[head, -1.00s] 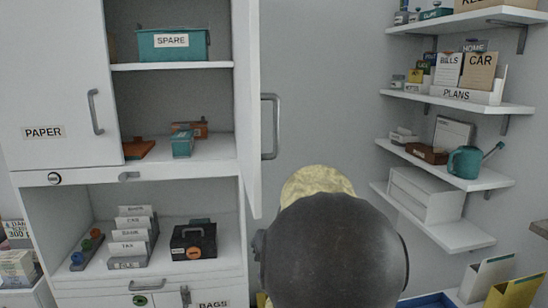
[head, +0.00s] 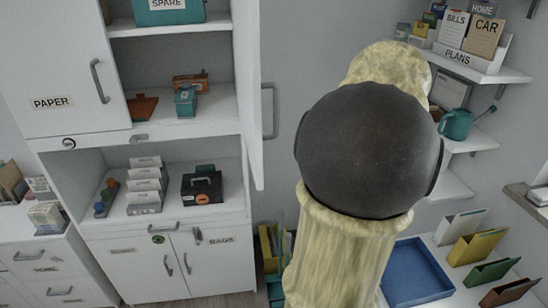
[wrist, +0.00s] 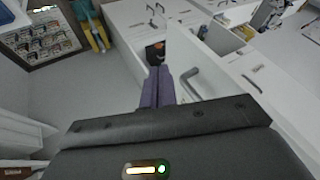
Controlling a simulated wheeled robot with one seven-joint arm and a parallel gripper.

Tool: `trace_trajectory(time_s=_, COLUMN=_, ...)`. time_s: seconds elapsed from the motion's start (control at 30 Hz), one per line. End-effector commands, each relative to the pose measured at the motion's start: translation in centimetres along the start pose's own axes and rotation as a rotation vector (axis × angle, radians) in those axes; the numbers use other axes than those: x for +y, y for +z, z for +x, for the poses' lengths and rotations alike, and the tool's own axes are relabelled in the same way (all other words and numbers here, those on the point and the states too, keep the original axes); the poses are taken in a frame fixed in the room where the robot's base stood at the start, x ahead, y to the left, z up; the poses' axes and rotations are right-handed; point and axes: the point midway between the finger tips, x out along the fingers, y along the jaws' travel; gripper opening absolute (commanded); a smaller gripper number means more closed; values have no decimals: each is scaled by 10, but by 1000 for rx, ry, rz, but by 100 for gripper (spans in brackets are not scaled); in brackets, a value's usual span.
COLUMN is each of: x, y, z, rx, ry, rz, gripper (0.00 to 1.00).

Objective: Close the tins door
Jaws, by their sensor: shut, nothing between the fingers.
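The open cabinet door (head: 252,100) stands swung out at the right side of the upper cabinet, seen nearly edge-on in the head view. Its grey bar handle (head: 270,110) shows on its right side. No tins label is readable on it. In the wrist view a white door panel (wrist: 225,75) with a grey handle (wrist: 193,84) lies just right of my gripper (wrist: 158,72). My gripper's purple fingers are together and empty; whether they touch the door is unclear. In the head view my arm hides the gripper.
The PAPER door (head: 65,60) is closed beside the open shelves. A black toolbox (head: 203,187) and file holder (head: 146,185) sit in the lower niche. Wall shelves (head: 480,65) and a blue tray (head: 412,270) stand at right. Grey floor (wrist: 80,90) shows clear in the wrist view.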

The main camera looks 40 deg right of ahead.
Motion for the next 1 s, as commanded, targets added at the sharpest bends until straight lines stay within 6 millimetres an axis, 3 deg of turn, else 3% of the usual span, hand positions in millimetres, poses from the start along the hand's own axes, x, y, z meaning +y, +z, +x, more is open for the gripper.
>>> trace_trajectory(time_s=0.17, x=0, y=0, z=3, rx=-1, ry=0, rz=1, gripper=0)
trace_trajectory(time_s=0.37, x=-1, y=0, z=20, rx=-3, ry=-2, rz=2, gripper=0)
trace_trajectory(time_s=0.83, x=-2, y=0, z=102, rx=-5, ry=-3, rz=3, gripper=0)
trace_trajectory(time_s=1.0, x=-27, y=-1, z=111, rx=-3, ry=0, rz=0, gripper=0)
